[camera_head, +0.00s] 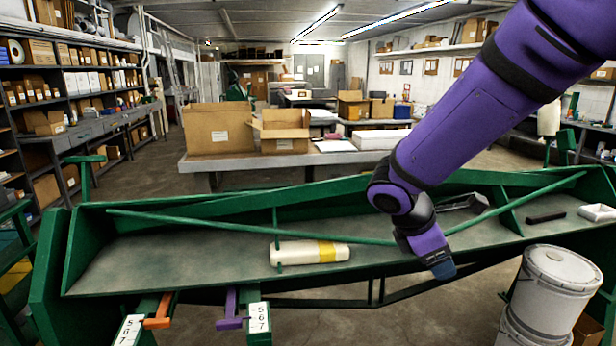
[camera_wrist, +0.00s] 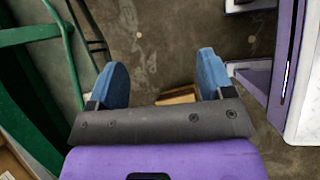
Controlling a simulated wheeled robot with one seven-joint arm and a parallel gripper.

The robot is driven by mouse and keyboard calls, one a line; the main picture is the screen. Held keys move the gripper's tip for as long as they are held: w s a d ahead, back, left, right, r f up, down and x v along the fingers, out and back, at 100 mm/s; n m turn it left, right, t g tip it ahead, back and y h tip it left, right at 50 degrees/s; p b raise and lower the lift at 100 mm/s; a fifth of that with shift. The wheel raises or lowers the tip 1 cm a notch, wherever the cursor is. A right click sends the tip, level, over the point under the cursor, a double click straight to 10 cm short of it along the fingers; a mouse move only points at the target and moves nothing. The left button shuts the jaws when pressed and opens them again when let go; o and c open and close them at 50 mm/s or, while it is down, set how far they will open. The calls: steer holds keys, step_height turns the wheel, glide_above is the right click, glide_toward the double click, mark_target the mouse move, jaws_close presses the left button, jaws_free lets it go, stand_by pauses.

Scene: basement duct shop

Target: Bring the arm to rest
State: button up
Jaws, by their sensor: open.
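My purple arm reaches in from the upper right in the head view. My gripper (camera_head: 440,268) points down at the front edge of the green bench (camera_head: 180,250). In the wrist view my gripper (camera_wrist: 160,85) shows two blue fingers spread wide apart with nothing between them. Below them are the concrete floor and part of a small brown box (camera_wrist: 178,96). The fingertips are apart from everything I can see.
A white bottle with a yellow band (camera_head: 305,252) lies on the bench, left of my gripper. A black bar (camera_head: 546,217) and a white tray (camera_head: 597,212) are at the bench's right. A white bucket (camera_head: 555,285) stands at the front right. Cardboard boxes (camera_head: 218,128) sit on a table behind.

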steer(key=s+d+r+m+t+y, duration=0.2)
steer(key=s+d+r+m+y, duration=0.1)
steer(key=s+r+m, duration=0.3)
steer(key=s+d+r+m+t+y, duration=0.1)
steer(key=s+d+r+m+y, duration=0.2)
steer(key=s+r+m, duration=0.4)
steer(key=s+d+m, duration=0.1)
steer(key=s+m, duration=0.3)
steer(key=s, duration=0.1)
steer(key=shift+s+r+t+y, duration=0.25)
steer(key=shift+s+t+y, duration=0.1)
steer(key=shift+t+y, duration=0.05)
